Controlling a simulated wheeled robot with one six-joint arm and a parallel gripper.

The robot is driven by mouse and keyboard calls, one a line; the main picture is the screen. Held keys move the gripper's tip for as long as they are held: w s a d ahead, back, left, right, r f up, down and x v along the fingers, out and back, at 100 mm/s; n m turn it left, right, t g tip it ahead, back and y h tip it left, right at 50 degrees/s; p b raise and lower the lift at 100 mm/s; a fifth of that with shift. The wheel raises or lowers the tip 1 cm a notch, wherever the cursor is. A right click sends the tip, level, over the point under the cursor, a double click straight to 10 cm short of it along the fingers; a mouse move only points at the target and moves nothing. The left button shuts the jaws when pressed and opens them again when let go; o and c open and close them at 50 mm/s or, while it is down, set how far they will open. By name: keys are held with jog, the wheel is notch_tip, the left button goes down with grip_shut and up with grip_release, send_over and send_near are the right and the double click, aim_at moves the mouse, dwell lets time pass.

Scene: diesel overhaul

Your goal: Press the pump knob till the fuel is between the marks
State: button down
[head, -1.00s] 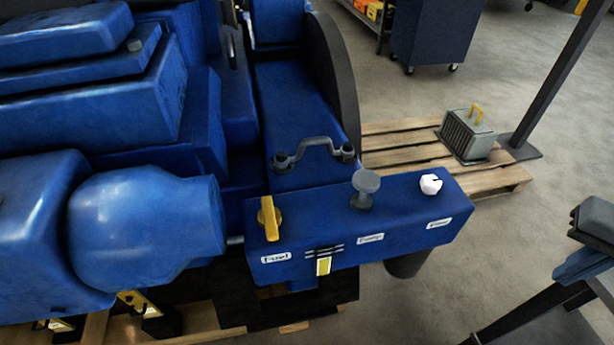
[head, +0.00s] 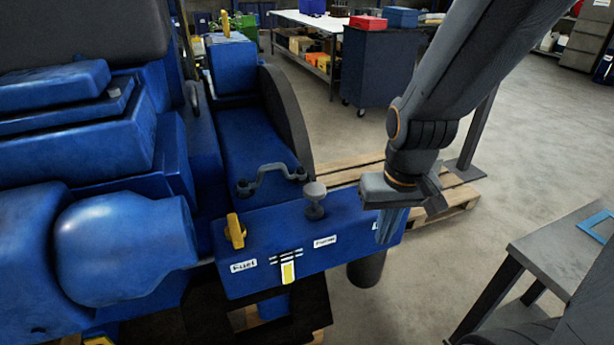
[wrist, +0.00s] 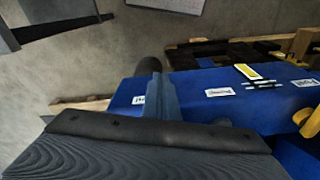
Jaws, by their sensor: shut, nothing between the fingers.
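The grey mushroom-shaped pump knob (head: 314,193) stands up on top of the blue fuel block (head: 350,225), behind the middle label. The sight gauge (head: 288,272) on the block's front shows a yellow strip whose top appears just below the pair of marks (head: 286,255). My gripper (head: 388,226) is shut and empty, pointing down at the block's right end, to the right of the knob and apart from it. In the wrist view my fingers (wrist: 160,98) are together, and the gauge (wrist: 249,72) shows beyond them. The knob is mostly hidden there.
A yellow lever (head: 235,231) stands left of the knob. A grey hose bracket (head: 272,176) lies behind it. A grey bench (head: 565,250) is at the right, and a wooden pallet (head: 455,196) is behind my arm. Bare floor lies between.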

notch_tip(320, 180, up, 23)
jog(key=n+g+b, duration=0.1)
jog(key=n+b, duration=0.1)
jog(key=n, duration=0.1)
send_over(316, 189)
jog(key=shift+d+r, duration=0.1)
jog(key=shift+d, duration=0.15)
notch_tip(316, 189, down, 14)
jog(key=p, duration=0.3)
jog(key=shift+a, duration=0.15)
